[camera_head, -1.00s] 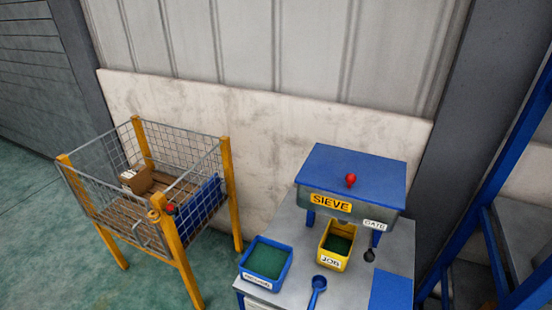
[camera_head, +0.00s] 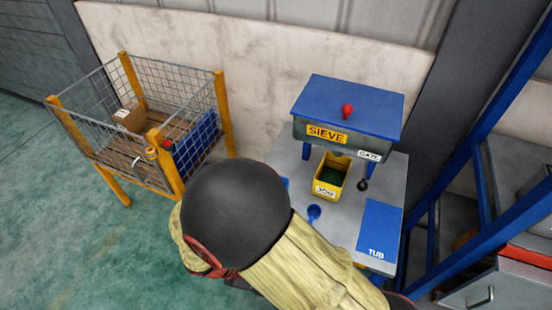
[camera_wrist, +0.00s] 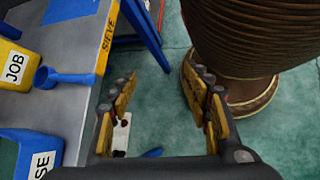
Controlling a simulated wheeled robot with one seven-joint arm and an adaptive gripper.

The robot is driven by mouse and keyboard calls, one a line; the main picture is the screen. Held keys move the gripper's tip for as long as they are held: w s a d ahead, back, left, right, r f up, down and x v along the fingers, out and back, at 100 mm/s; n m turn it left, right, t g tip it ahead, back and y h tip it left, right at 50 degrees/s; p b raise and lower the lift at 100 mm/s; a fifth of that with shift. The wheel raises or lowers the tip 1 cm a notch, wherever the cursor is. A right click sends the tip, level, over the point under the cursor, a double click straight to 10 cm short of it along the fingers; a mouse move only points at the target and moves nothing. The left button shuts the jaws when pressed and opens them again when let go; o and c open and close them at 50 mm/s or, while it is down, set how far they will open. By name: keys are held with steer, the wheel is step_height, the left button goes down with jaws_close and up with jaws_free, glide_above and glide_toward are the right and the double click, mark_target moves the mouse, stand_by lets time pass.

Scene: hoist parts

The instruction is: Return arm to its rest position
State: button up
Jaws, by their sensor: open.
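My gripper (camera_wrist: 163,105) is open in the wrist view, with nothing between its two yellow-padded fingers. It is beside the bench, over the green floor. In the head view my arm fills the lower middle; the gripper itself does not show there. The yellow JOB tub (camera_head: 328,182) sits on the grey bench (camera_head: 338,225) under the sieve machine (camera_head: 347,110). The blue scoop (camera_head: 314,212) lies in front of that tub. The blue tub, labelled in part "SE" (camera_wrist: 30,150), stands at the bench's left in the wrist view; in the head view my arm hides most of it.
A wire-mesh cage with yellow posts (camera_head: 222,110) stands at the left, holding a cardboard box (camera_head: 130,118). A blue pad marked TUB (camera_head: 378,228) is on the bench's right. A blue frame (camera_head: 490,215) stands at the right. A small white object (camera_wrist: 121,135) lies low between the fingers' view.

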steer(key=w+d+r+m+y, duration=0.1)
steer(key=d+r+m+y, duration=0.25)
steer(key=r, duration=0.65)
steer(key=w+d+r+m+y, duration=0.1)
steer(key=d+r+m+y, duration=0.3)
steer(key=r, duration=0.5)
steer(key=d+r+m+t+y, duration=0.1)
steer(key=d+r+m+t, duration=0.4)
steer(key=d+r, duration=0.5)
steer(key=shift+s+d+r+m, duration=0.3)
steer(key=shift+r+m, duration=0.45)
steer(key=shift+r, duration=1.25)
steer(key=shift+w+y, duration=0.1)
steer(key=shift+y, duration=0.15)
